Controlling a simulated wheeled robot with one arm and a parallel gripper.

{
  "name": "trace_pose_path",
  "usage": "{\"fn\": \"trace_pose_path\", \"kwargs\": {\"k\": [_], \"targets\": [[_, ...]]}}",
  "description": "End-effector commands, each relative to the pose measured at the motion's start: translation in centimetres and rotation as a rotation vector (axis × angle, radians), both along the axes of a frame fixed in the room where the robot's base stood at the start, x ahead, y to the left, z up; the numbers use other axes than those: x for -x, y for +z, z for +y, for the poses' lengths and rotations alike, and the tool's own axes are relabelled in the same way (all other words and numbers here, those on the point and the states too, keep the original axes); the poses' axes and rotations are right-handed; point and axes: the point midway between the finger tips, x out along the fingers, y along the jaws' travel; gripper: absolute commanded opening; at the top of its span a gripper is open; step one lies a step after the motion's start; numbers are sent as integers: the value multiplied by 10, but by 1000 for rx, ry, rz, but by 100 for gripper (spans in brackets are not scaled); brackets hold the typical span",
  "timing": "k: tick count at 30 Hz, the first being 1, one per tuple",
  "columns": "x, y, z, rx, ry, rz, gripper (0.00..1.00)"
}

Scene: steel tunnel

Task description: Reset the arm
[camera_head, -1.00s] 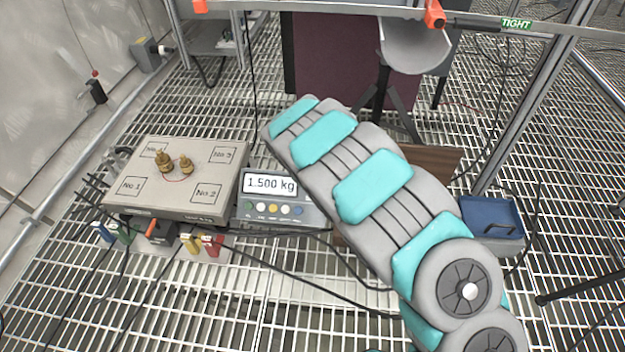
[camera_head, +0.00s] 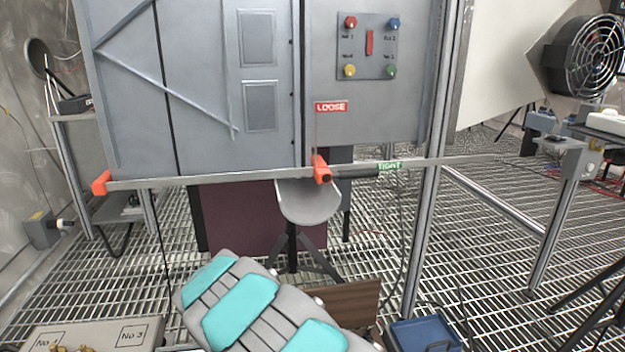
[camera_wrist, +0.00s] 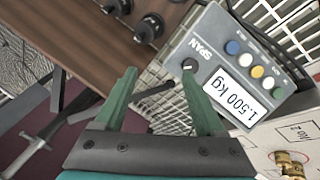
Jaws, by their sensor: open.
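My gripper (camera_wrist: 160,100) shows in the wrist view with its two green fingers spread apart and nothing between them. Beyond the fingertips are a grey scale display (camera_wrist: 232,68) reading 1.500 kg and a wooden box with black knobs (camera_wrist: 125,35). In the head view my arm, grey with teal pads, reaches up from the bottom edge, and the gripper itself is hidden there.
A grey cabinet (camera_head: 200,95) stands ahead with a rail carrying an orange clamp (camera_head: 321,170) across its front. A fan (camera_head: 590,55) stands at right. Grating floor shows between them.

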Motion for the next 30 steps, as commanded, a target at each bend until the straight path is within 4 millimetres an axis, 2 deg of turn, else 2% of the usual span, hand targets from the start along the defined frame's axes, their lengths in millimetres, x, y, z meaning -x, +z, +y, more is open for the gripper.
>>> {"fn": "trace_pose_path", "kwargs": {"k": [1, 4, 7, 11, 15, 17, 21, 25, 30], "targets": [[-4, 25, -27, 9, -48, -1, 72], [-2, 62, -80, 27, -142, 13, 72], [8, 96, -128, 36, -233, 33, 72], [31, 136, -186, 40, -340, 68, 72], [68, 173, -238, 30, -446, 116, 72], [86, 186, -257, 21, -488, 140, 72], [133, 215, -294, -4, -574, 199, 72], [182, 236, -319, -34, -639, 260, 72], [249, 258, -339, -82, -701, 343, 72]]}}
